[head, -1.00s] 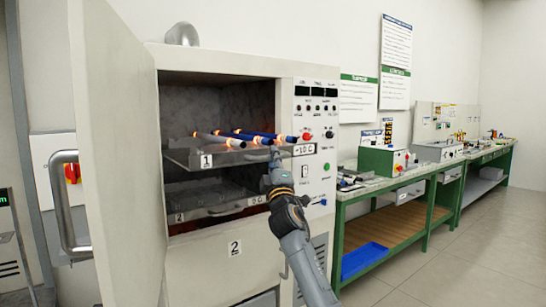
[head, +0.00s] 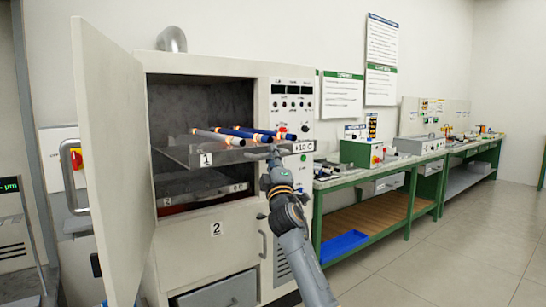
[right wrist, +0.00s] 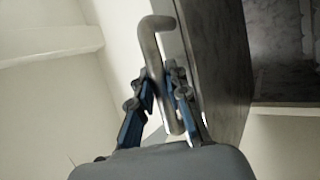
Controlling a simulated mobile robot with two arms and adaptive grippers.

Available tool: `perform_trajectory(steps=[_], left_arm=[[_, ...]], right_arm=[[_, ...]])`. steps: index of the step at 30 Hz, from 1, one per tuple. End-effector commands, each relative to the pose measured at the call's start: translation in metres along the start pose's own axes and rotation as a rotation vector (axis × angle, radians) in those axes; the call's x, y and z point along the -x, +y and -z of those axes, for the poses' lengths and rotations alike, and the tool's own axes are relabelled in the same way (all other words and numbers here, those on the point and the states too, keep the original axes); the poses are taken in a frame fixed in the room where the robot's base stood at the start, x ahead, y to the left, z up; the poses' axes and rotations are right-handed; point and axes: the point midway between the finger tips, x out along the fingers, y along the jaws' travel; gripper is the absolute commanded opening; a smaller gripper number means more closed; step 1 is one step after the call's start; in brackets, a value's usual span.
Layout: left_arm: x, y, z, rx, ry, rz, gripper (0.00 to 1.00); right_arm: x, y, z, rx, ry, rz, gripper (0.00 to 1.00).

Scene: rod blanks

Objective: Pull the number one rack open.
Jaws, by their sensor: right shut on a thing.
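The number one rack (head: 228,157) is a grey tray with a "1" label, standing well out of the open furnace (head: 264,110). Several rods (head: 240,134), blue and pale with orange bands, lie on it. My right gripper (head: 273,158) is at the rack's front, right of the label. In the right wrist view its blue-sided fingers (right wrist: 162,100) are shut around the bent grey metal handle (right wrist: 151,60). The number two rack (head: 205,193) sits below, inside the furnace. My left gripper is not in view.
The furnace door (head: 112,150) stands swung open on the left. A green workbench (head: 375,177) with equipment runs along the wall at right, with a blue tray (head: 342,246) on its lower shelf. The floor (head: 450,255) at right is clear.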

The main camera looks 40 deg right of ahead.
Motion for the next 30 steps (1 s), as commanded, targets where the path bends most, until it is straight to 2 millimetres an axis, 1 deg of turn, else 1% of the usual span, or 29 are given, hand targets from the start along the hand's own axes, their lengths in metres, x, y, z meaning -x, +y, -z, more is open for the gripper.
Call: perform_trajectory(steps=[9,10,11,12,13,19,23,26,29,30], left_arm=[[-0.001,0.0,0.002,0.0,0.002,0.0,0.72],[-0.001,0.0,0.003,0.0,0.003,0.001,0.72],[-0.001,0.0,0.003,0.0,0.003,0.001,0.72],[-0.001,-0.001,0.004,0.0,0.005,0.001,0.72],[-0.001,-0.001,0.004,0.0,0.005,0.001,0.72],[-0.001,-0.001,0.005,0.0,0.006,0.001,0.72],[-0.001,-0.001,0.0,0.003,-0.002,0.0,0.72],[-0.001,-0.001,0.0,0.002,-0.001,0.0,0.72],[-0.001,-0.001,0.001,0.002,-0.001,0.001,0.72],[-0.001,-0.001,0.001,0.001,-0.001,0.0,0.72]], right_arm=[[0.0,0.0,0.0,0.0,0.001,0.0,0.0],[0.0,0.0,0.0,0.0,0.001,0.0,0.21],[0.0,0.0,0.0,0.0,0.001,0.0,0.27],[0.0,0.0,0.0,0.0,0.001,0.0,0.36],[0.0,0.0,0.0,0.0,0.001,0.0,0.39],[0.0,0.0,0.0,0.0,0.0,0.0,0.39],[0.002,0.0,0.0,0.0,0.001,0.0,0.39],[0.01,-0.001,0.001,0.0,0.002,0.0,0.39],[0.025,-0.001,0.001,0.001,0.003,0.001,0.39],[0.033,-0.002,0.001,0.001,0.003,0.002,0.39]])
